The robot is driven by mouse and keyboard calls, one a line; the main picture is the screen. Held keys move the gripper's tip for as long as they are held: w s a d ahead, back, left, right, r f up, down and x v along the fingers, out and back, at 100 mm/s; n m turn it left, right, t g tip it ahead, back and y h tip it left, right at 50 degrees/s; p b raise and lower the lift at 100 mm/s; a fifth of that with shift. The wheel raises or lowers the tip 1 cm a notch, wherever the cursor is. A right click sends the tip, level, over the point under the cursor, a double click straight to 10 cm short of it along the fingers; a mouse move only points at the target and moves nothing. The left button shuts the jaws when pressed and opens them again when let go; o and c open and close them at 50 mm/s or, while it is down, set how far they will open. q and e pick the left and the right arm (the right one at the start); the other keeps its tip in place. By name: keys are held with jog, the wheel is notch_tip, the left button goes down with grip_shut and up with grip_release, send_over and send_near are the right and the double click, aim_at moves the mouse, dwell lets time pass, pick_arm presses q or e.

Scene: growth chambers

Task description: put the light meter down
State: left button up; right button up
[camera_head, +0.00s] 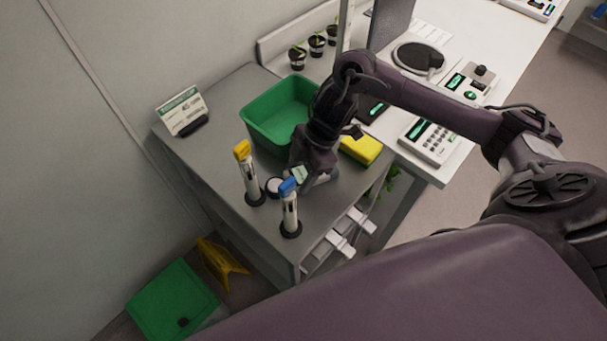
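What looks like the light meter (300,174), a small device with a pale green display, is at the fingers of my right gripper (312,178), low over the grey table (222,108). A round white disc (273,186) shows just left of it and may be its sensor. My gripper's body and wrist cover much of the meter, so I cannot see whether the fingers are closed on it or whether it touches the table. My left gripper is not in view.
A blue-capped tube (289,210) and a yellow-capped tube (249,175) stand upright close by. A green bin (272,112) is behind the gripper and a yellow sponge-like block (361,149) to its right. A sign (182,112) stands at the left; table around it is clear.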

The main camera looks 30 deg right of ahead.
jog(key=c, duration=0.6)
jog(key=shift+c, duration=0.2)
jog(key=shift+r, duration=0.15)
